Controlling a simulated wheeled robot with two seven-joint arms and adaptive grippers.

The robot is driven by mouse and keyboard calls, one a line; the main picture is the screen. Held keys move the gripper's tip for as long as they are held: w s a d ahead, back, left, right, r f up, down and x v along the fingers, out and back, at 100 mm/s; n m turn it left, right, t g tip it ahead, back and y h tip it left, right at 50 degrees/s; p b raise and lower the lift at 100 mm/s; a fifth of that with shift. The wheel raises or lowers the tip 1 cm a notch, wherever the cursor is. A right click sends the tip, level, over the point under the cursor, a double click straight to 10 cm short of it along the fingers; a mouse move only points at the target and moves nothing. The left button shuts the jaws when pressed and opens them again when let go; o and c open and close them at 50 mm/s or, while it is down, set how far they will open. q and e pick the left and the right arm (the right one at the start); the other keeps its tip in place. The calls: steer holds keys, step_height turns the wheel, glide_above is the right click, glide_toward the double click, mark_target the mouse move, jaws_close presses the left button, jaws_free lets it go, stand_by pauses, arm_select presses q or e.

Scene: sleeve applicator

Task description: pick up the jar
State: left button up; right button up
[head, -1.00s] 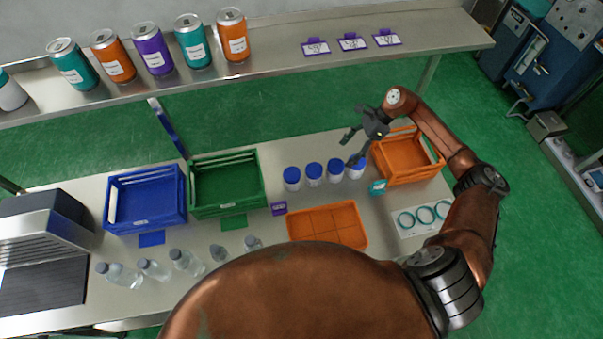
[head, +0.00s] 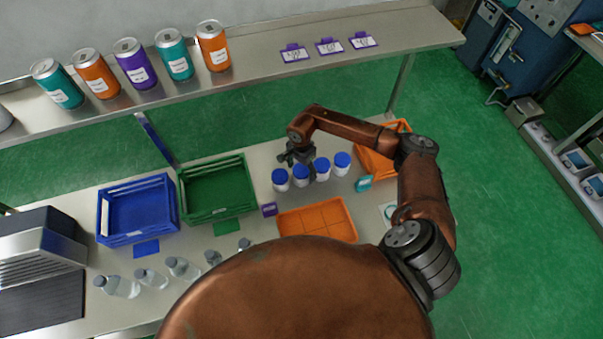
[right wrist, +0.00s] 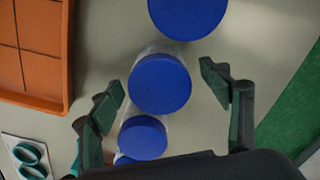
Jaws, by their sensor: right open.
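Several white jars with blue lids stand upright in a row on the bench. The leftmost jar (head: 280,178) also shows at the top of the right wrist view (right wrist: 188,14). The second jar from the left (head: 301,176) appears central in the right wrist view (right wrist: 160,84). My right gripper (head: 297,156) is open and empty, pointing down over the row. In the right wrist view its fingertips (right wrist: 160,80) are apart, to either side of the second jar's lid. I cannot tell the height gap. The far jar there is partly hidden by my gripper. My left gripper is not in view.
An orange divided tray (head: 318,221) lies in front of the jars. A green crate (head: 218,190) and blue crate (head: 138,208) stand left, an orange crate (head: 378,164) right. A shelf (head: 260,72) with cans runs behind.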

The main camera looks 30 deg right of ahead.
steer(key=shift+f, duration=0.4)
steer(key=shift+c, duration=0.3)
steer(key=shift+r, duration=0.1)
steer(key=c, duration=1.4)
